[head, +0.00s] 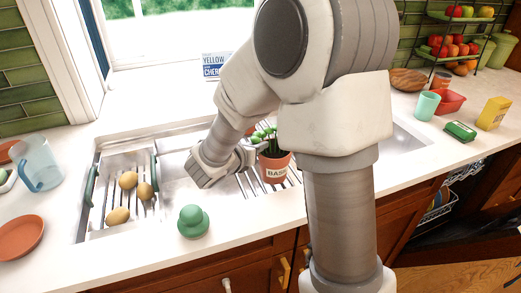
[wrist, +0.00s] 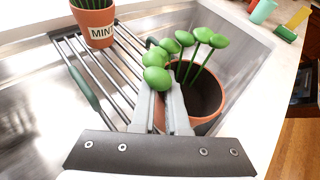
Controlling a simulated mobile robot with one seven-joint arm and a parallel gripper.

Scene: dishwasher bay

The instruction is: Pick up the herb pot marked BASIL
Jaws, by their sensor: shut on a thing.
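The terracotta herb pot marked BASIL (head: 274,169) stands on or just above the rack over the sink in the head view. It holds green round-leaved stems. In the wrist view the basil pot (wrist: 206,92) shows from above, its dark inside open to view. My gripper (wrist: 161,97) is shut on the pot's near left wall, a strip of terracotta showing between the fingers. A leaf covers the fingertips in part. In the head view my gripper (head: 250,157) is at the pot's left side. Whether the pot's base touches the rack cannot be told.
Another terracotta pot marked MINT (wrist: 97,28) stands on the rack's far end in the wrist view. A green rounded object (head: 193,221) stands on the front counter. A blue jug (head: 39,164) stands at left.

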